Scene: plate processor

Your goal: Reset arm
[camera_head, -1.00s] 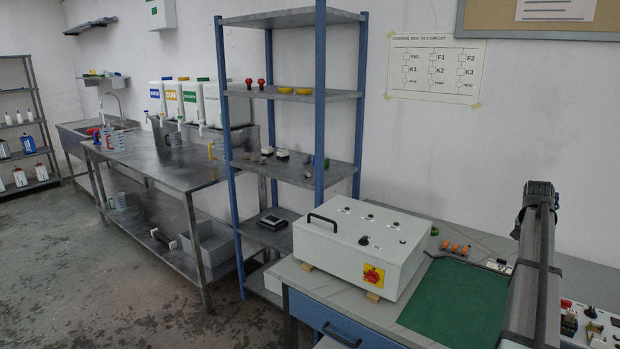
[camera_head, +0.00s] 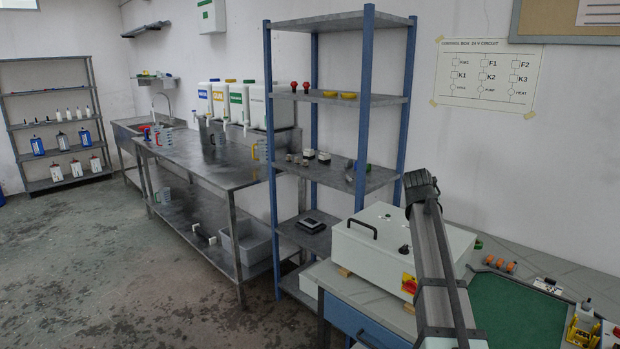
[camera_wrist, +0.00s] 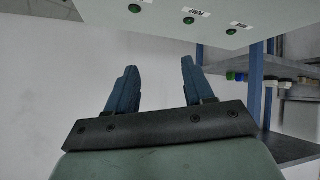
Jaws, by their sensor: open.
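My gripper (camera_wrist: 155,90) shows in the wrist view with its two blue-grey fingers apart and nothing between them. In the head view my arm rises from the bottom right in front of the white control box (camera_head: 378,238), and I cannot make out the fingers there. In the wrist view a pale panel with green round buttons and labels (camera_wrist: 170,12) spans the top, apart from the fingers.
The workbench has a green mat (camera_head: 515,308) right of my arm, with small parts beside it. A blue-post shelf rack (camera_head: 270,150) stands behind the box. A steel table (camera_head: 205,165) stands further left. The floor (camera_head: 130,270) at the left is clear.

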